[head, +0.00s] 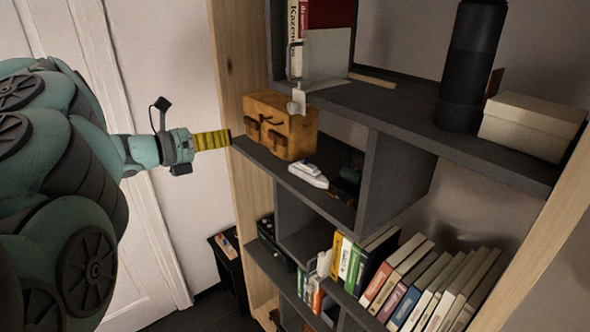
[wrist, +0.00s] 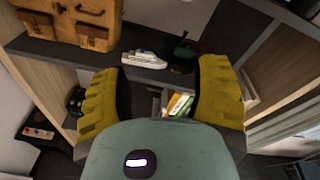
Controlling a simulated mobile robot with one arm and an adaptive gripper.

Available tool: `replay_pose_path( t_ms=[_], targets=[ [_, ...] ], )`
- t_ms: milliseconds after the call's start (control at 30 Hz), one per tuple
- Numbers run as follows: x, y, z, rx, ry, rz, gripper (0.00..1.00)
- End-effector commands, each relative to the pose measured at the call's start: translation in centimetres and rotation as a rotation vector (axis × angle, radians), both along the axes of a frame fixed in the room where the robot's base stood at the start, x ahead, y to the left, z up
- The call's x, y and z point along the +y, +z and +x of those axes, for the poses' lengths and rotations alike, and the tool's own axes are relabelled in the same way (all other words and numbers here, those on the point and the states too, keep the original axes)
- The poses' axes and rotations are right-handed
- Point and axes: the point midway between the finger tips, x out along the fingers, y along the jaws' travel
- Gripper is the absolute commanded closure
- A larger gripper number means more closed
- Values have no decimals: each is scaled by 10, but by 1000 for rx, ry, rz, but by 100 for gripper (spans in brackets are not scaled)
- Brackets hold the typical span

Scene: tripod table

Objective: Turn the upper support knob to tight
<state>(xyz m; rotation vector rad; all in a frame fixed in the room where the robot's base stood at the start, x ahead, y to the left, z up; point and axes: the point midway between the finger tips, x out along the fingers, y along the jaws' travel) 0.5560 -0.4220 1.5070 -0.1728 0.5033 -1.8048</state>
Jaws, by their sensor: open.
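On the upper shelf in the head view stands a pale grey plate-like support (head: 328,58) with a thin upright bracket at its left. A small pale round knob (head: 297,106) sits low on this bracket, at the shelf's front edge; I cannot tell whether it is the upper support knob or how tight it is. My gripper (head: 226,138), with yellow fingers, is left of the shelf unit, lower than the knob and apart from it. In the wrist view my gripper (wrist: 160,88) is open, with nothing between its fingers. No knob shows clearly there.
A brown leather bag (head: 280,125) and a white toy boat (head: 309,175) are on the middle shelf. A black cylinder (head: 470,65) and a pale box (head: 532,125) stand on the upper shelf. Several books (head: 425,285) fill a lower shelf. A white door (head: 125,60) is behind my arm.

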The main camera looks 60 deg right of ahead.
Motion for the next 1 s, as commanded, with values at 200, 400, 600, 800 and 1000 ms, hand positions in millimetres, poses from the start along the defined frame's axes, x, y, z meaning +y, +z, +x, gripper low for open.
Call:
replay_pose_path(
  t_ms=[200, 400, 600, 800, 1000],
  targets=[
    [16, -33, 24, -98, 47, 99, 39],
    [31, -59, 45, -191, 82, 186, 39],
    [50, -86, 66, -283, 116, 278, 39],
    [71, -109, 88, -379, 146, 368, 39],
    [90, -128, 106, -460, 166, 445, 39]
  ],
)
